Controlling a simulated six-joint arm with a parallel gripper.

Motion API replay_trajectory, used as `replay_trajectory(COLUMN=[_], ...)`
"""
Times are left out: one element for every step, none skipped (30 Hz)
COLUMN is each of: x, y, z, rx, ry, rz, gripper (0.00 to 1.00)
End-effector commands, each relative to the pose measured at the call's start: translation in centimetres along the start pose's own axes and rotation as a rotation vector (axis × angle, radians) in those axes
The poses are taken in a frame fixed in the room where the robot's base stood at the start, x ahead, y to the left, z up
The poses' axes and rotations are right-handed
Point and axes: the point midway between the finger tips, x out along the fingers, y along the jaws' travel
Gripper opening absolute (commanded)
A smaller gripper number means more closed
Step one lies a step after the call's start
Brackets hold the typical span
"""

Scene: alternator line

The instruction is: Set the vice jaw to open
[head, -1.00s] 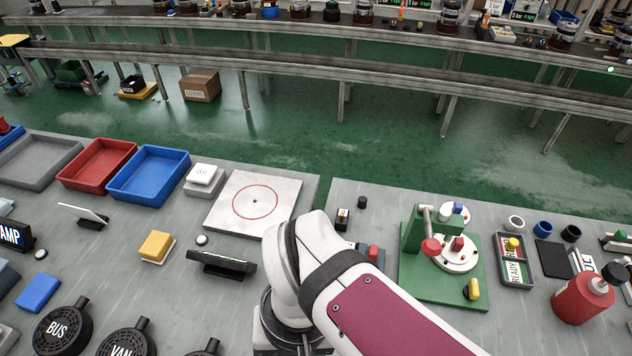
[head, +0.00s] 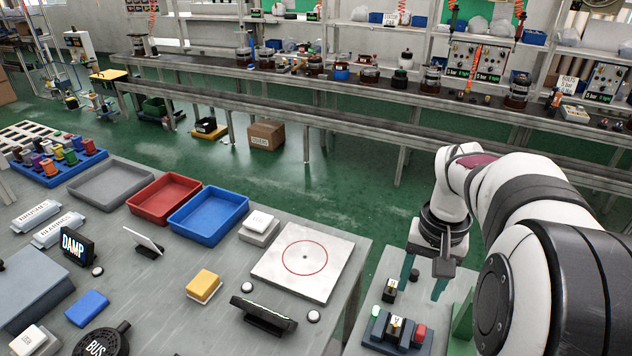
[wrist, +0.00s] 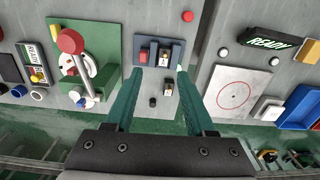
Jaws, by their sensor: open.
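My gripper (head: 425,278) is open and empty, teal fingers pointing down above the right-hand bench; its fingers also frame the wrist view (wrist: 161,72). Below it is a blue-grey control block (head: 378,342) with a green button, a labelled middle part and a red button; it also shows beyond the fingertips in the wrist view (wrist: 140,50). A green fixture (wrist: 108,38) with a red-knobbed lever (wrist: 70,41) and a round white plate stands left of the block there. I cannot tell which part is the vice jaw. In the head view my arm hides most of the fixture.
A small black-and-white labelled piece (wrist: 168,89) and a black cylinder (wrist: 152,102) lie between the fingers in the wrist view. A white plate with a red circle (head: 330,245) lies on the left bench. A gap separates the benches.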

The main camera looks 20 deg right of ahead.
Motion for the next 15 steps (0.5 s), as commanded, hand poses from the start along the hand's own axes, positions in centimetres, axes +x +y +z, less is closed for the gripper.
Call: replay_trajectory(x=[0.6,0.8,1.0,1.0,1.0,1.0,1.1,1.2,1.6,2.0,2.5,3.5,4.3,5.2,6.4], y=[1.9,2.7,3.4,3.7,3.8,3.8,3.8,3.7,3.7,3.7,3.7,3.7,3.7,3.8,3.8], z=[-1.8,-2.5,-3.1,-3.4,-3.5,-3.5,-3.4,-3.4,-3.4,-3.4,-3.4,-3.3,-3.3,-3.3,-3.3], rx=[0.026,0.034,0.04,0.041,0.041,0.04,0.039,0.039,0.039,0.039,0.038,0.038,0.039,0.038,0.039], ry=[-0.001,0.001,0.004,0.005,0.006,0.007,0.006,0.005,0.004,0.003,0.003,0.001,0.001,-0.001,0.0], rz=[0.009,0.013,0.017,0.019,0.019,0.02,0.02,0.019,0.02,0.02,0.02,0.02,0.019,0.02,0.019], gripper=[0.55,0.55,0.55,0.55,0.55,0.55,0.55,0.55,0.55,0.55,0.55,0.55,0.55,0.55,0.55])
